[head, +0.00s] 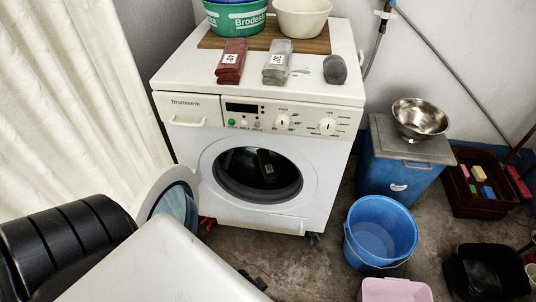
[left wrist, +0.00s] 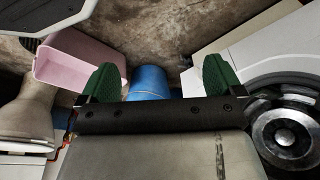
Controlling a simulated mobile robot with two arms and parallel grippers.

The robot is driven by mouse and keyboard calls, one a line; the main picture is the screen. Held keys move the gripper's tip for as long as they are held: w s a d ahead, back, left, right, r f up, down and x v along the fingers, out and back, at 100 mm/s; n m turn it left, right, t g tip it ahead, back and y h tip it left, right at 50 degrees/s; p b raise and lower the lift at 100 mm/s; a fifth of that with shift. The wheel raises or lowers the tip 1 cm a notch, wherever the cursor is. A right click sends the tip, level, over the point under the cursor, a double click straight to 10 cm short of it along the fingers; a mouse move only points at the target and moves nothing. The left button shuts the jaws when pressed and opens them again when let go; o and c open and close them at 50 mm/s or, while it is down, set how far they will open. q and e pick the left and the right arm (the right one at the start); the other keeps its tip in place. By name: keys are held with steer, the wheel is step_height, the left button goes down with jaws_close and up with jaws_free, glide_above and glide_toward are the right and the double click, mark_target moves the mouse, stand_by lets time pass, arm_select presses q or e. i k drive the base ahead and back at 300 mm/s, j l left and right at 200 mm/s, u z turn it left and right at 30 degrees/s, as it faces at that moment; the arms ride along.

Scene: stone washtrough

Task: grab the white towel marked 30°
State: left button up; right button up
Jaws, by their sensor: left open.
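A pale grey-white folded towel (head: 277,62) lies on top of the washing machine (head: 182,88), with a white label too small to read surely. A red folded towel (head: 231,62) with a similar label lies to its left, and a dark grey rolled cloth (head: 335,69) to its right. My left gripper (left wrist: 160,82) is open in the left wrist view, its green-padded fingers wide apart with nothing held. No towel shows in that view. I cannot clearly make out the left gripper in the head view. My right gripper is not in view.
A green basin (head: 236,19) and a cream bowl (head: 301,18) stand on a wooden board behind the towels. The machine's round door (head: 172,203) stands open at left. A blue bucket (head: 380,232), pink basin (head: 396,290) and blue box (head: 400,175) occupy the floor at right.

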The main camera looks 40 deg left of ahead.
mark_target(276, 70)
steer(key=k+l, duration=0.25)
steer(key=i+j+u, duration=0.2)
steer(key=i+u, duration=0.2)
steer(key=u, duration=0.15)
steer(key=i+u, duration=0.65)
steer(key=u, duration=0.25)
